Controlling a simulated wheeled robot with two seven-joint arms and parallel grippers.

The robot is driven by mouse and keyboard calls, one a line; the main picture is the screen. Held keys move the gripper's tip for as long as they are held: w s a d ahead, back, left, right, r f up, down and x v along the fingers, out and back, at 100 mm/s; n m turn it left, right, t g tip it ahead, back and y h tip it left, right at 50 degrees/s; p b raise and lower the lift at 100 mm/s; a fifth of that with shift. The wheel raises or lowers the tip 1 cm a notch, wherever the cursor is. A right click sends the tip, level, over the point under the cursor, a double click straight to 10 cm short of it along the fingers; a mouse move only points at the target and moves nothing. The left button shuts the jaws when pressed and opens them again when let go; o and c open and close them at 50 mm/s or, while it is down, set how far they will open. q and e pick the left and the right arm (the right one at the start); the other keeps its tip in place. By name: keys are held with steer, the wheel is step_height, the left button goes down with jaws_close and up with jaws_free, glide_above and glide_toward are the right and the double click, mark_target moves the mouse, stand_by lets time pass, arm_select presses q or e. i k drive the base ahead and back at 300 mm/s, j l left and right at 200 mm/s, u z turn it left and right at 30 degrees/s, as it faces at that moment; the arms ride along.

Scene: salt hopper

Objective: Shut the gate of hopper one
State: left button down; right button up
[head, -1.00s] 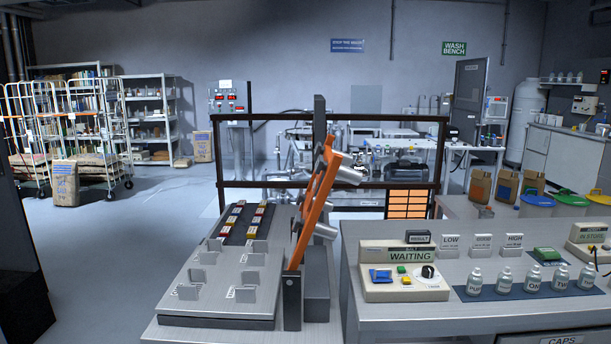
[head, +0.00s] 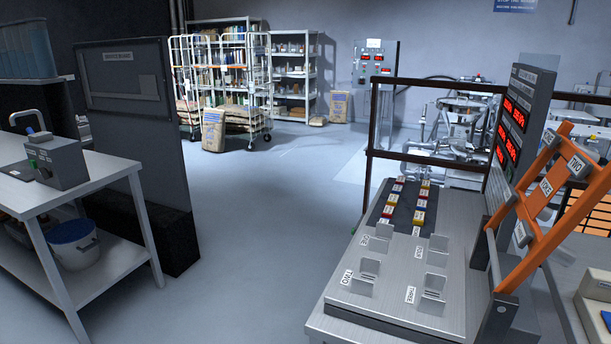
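Metal machinery with pipes (head: 470,125) stands behind a dark rail frame at the back right of the head view. It may include the hoppers, but I cannot make out hopper one or its gate. Part of the machinery is hidden by the rail frame and by a grey display panel (head: 522,125) with red digits. Neither of my grippers shows in this view.
A metal bench (head: 350,312) with numbered holders stands at front right, beside an orange labelled frame (head: 545,205). A dark rail (head: 425,162) stands behind it. A steel table (head: 75,195) and dark partition (head: 130,90) are at left. Open floor (head: 260,240) lies between.

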mark_target(453, 141)
steer(key=i+j+u, duration=0.2)
steer(key=u, duration=0.25)
steer(key=i+j+u, duration=0.15)
steer(key=u, duration=0.3)
steer(key=i+u, duration=0.45)
steer(key=i+j+u, duration=0.1)
steer(key=i+u, duration=0.2)
steer(key=i, duration=0.25)
steer(key=i+z, duration=0.8)
steer(key=i+l+z, duration=0.15)
steer(key=i+z, duration=0.55)
steer(key=z, duration=0.25)
steer(key=i+z, duration=0.85)
steer(key=i, duration=0.85)
steer(key=i+u, duration=0.15)
steer(key=i, duration=0.55)
steer(key=i+l+u, duration=0.15)
steer(key=i, duration=0.55)
steer(key=i+u, duration=0.25)
steer(key=i, duration=1.25)
steer(key=i+z, duration=0.35)
steer(key=i, duration=0.35)
steer(key=i+j+z, duration=0.2)
steer(key=i+z, duration=0.15)
steer(key=i, duration=0.35)
